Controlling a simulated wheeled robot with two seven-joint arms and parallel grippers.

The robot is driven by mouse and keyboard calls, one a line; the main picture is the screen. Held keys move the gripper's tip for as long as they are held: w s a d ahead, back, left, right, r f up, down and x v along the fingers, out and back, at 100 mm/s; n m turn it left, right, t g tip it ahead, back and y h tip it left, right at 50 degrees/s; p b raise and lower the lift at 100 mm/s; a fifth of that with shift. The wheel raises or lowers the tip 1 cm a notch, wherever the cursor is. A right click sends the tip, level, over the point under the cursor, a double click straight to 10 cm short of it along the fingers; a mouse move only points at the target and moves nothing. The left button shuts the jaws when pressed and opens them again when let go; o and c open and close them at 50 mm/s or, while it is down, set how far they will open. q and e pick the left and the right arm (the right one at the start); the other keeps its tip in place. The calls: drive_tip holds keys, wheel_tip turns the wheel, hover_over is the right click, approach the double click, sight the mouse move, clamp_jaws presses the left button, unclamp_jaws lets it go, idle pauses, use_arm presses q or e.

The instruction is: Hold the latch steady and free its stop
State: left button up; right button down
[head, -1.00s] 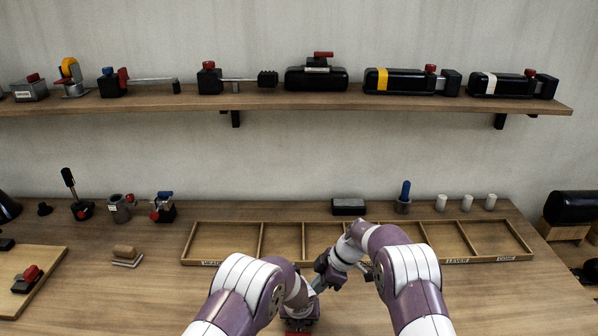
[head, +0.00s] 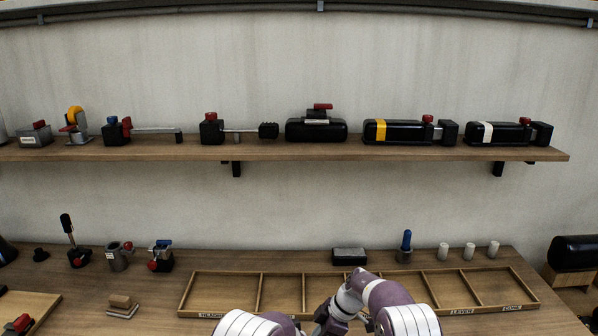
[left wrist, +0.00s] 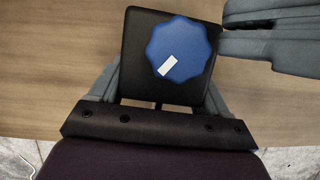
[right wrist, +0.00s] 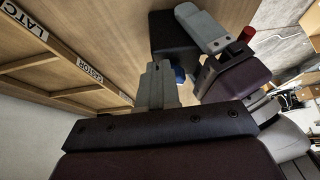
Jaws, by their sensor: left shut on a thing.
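The latch (left wrist: 135,75) is a black block with a blue scalloped knob (left wrist: 178,50) on its face; the knob bears a white mark. My left gripper (left wrist: 160,88) is shut on the block, one finger along each side. In the right wrist view the block (right wrist: 170,38) is dark and the blue knob (right wrist: 179,76) is mostly hidden. My right gripper (right wrist: 160,75) has its fingers together, apparently empty, with the tips beside the knob; I cannot tell whether they touch it. A small red part (right wrist: 247,33) shows by my left gripper. The head view cuts off the latch.
A divided wooden tray (head: 283,292) with labelled compartments lies behind my arms. A black-topped block (head: 349,256), a blue-handled piece (head: 405,245) and white cylinders (head: 467,251) stand behind it. A wall shelf (head: 270,153) holds several mechanisms.

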wheel_tip(320, 180, up, 6)
drive_tip(key=shift+d, duration=0.3)
use_arm(q)
drive_tip(key=shift+w, duration=0.1)
use_arm(e)
wheel_tip(320, 180, down, 6)
drive_tip(key=s, duration=0.2)
drive_tip(key=shift+a, duration=0.2)
idle(0.5)
drive_tip(key=shift+a, duration=0.15)
idle(0.3)
